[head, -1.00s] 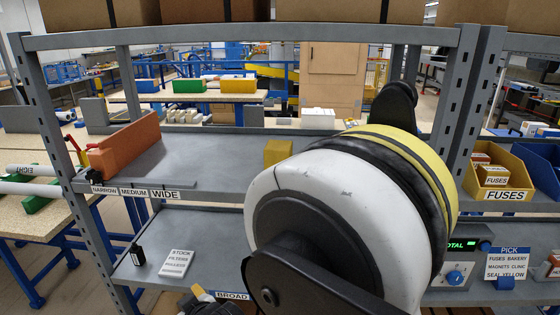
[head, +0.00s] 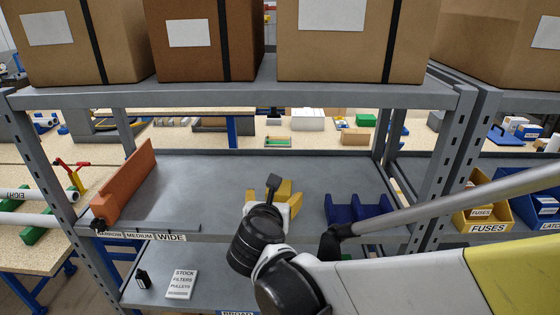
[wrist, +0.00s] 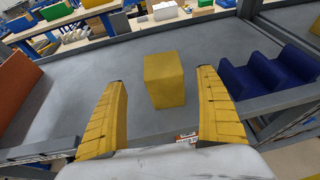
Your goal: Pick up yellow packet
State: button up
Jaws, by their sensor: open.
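The yellow packet (wrist: 164,80) is a plain block standing on the grey shelf. In the wrist view it shows between my two yellow fingers, nearer the right one, with grey shelf visible on both sides. My gripper (wrist: 162,84) is open and empty, and its fingers appear short of the packet. In the head view my gripper (head: 272,198) is at the shelf's front, pointing inward. The packet (head: 284,187) is partly hidden there behind my wrist and fingers, which have a similar yellow colour.
A blue notched holder (head: 357,209) stands right of my gripper; it also shows in the wrist view (wrist: 268,76). An orange block (head: 126,186) stands at the shelf's left. Boxes (head: 352,40) sit on the upper shelf. The shelf surface (head: 200,190) between is clear.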

jog(key=x, duration=0.3)
jog(key=b+x, duration=0.1)
jog(key=x, duration=0.3)
jog(key=shift+w+d+r, duration=0.15)
jog(key=shift+d+r, duration=0.05)
jog(key=shift+r, duration=0.1)
jog(key=shift+c, duration=0.5)
jog(key=c, duration=1.2)
notch_tip(320, 180, up, 4)
jog(key=shift+r+p, duration=0.25)
jog(key=shift+p, duration=0.45)
jog(key=s+d+r, duration=0.1)
jog(key=d+r, duration=0.1)
jog(key=d, duration=0.1)
jog(key=s+d+r+p, duration=0.1)
jog(key=d+r, duration=0.1)
jog(key=d, duration=0.2)
jog(key=d+r+p, duration=0.1)
jog(key=d+r, duration=0.1)
jog(key=d, duration=0.2)
jog(key=shift+s+d+r, duration=0.2)
jog(key=shift+s+r, duration=0.05)
jog(key=shift+s, duration=0.15)
